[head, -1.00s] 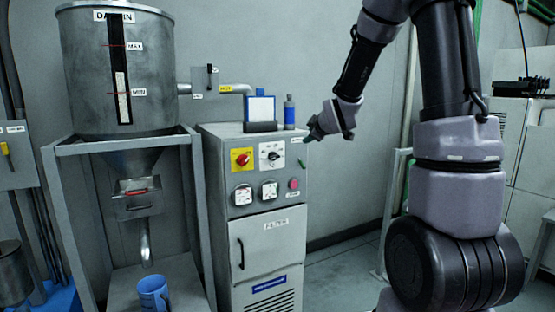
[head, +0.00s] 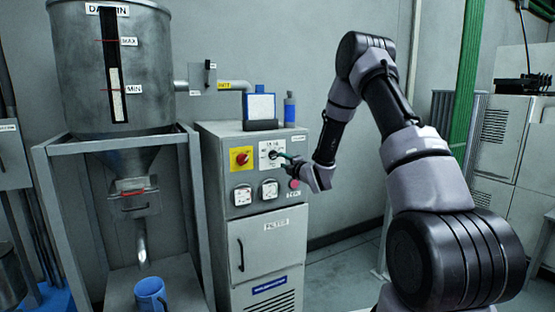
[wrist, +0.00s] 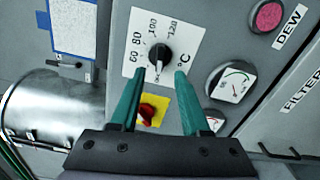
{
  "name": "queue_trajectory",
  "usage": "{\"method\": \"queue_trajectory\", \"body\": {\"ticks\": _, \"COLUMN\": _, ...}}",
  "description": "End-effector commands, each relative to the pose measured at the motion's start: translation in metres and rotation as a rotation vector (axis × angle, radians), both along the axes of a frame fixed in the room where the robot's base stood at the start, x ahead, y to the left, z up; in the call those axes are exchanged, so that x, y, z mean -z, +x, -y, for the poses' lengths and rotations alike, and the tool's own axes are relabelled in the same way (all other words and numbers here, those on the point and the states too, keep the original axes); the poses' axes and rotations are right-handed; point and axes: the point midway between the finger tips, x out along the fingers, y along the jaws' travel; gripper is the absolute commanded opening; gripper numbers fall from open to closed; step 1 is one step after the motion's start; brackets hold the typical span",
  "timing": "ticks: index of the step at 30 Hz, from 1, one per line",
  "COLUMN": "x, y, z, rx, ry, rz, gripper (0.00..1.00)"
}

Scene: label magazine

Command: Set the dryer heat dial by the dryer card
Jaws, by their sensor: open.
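The heat dial is a black knob (wrist: 159,55) on a white plate marked 60, 80, 100, 120 and °C in the wrist view. In the head view the dial (head: 269,158) is on the upper front of the grey dryer cabinet (head: 214,200). My gripper (wrist: 158,76) is open, its two green fingers pointing at the dial with the knob in the gap just beyond the tips; contact cannot be told. In the head view my gripper (head: 284,157) is just right of the dial. The white card in a blue frame (head: 261,107) stands on the cabinet; its writing is unreadable.
A red knob on a yellow plate (head: 241,157) is beside the dial. Two gauges (head: 243,195) and a red DEW button (wrist: 268,15) are close by. A blue bottle (head: 289,108) stands on the cabinet. A steel hopper (head: 115,70) is at left.

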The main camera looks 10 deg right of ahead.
Motion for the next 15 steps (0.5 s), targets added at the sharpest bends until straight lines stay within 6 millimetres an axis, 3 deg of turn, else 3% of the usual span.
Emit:
{"method": "queue_trajectory", "body": {"ticks": 6, "x": 0.0, "y": 0.037, "z": -0.012, "rx": -0.001, "ry": 0.001, "rz": 0.0, "gripper": 0.46}}
{"method": "queue_trajectory", "body": {"ticks": 15, "x": 0.0, "y": 0.055, "z": -0.018, "rx": 0.0, "ry": 0.001, "rz": -0.001, "gripper": 0.46}}
